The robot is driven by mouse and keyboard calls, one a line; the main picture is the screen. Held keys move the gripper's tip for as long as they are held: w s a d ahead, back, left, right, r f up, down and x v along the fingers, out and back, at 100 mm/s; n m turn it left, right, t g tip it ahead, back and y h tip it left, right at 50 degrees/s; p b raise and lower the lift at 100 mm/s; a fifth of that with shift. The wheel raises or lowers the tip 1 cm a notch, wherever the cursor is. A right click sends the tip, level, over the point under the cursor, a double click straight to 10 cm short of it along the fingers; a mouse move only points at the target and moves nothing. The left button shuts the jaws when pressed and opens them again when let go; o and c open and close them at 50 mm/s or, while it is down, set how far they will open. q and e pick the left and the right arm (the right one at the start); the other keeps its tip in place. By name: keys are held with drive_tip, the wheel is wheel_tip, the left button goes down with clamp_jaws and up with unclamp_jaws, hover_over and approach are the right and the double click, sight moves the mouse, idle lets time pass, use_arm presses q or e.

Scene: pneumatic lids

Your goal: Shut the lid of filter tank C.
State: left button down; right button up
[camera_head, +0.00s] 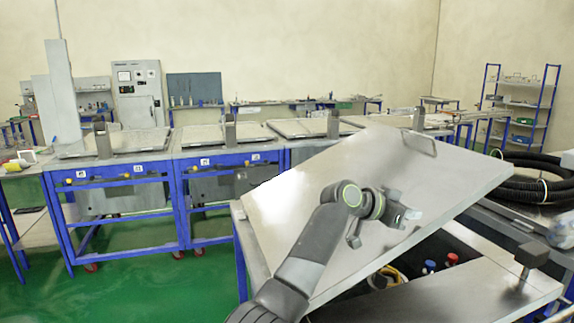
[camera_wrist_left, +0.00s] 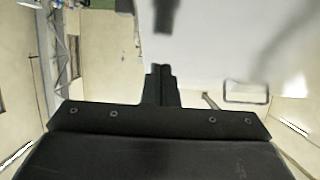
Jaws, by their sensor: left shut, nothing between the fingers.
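A large grey metal lid (camera_head: 300,190) stands tilted open on the nearest blue-framed tank (camera_head: 240,250), high on its right side. Under it the dark inside shows, with blue and red fittings. No letter is readable on this tank, so I cannot tell from the picture that it is C. My left gripper (camera_head: 398,213) is in front of the lid's upper face, shut and empty; whether it touches is unclear. In the left wrist view the shut fingers (camera_wrist_left: 160,85) point at the pale lid face (camera_wrist_left: 230,40). My right gripper is not in view.
A row of tanks with flat lids (camera_head: 110,143) stands behind, across a green floor (camera_head: 130,255). A coiled black hose (camera_head: 525,185) lies at the right. An upright bracket (camera_head: 530,257) stands on the near tank's front right surface. A shelf rack (camera_head: 520,105) stands at the back.

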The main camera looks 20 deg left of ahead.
use_arm(q)
drive_tip(key=w+d+f+y+b, duration=0.1)
drive_tip(key=d+f+b, duration=0.1)
drive_tip(key=f, duration=0.3)
drive_tip(key=w+d+f+g+y+b, duration=0.1)
drive_tip(key=d+f+b, duration=0.1)
drive_tip(key=f, duration=0.3)
drive_tip(key=shift+w+f+b, duration=0.3)
drive_tip(key=shift+w+f, duration=0.05)
drive_tip(key=shift+f, duration=0.05)
drive_tip(key=shift+r, duration=0.1)
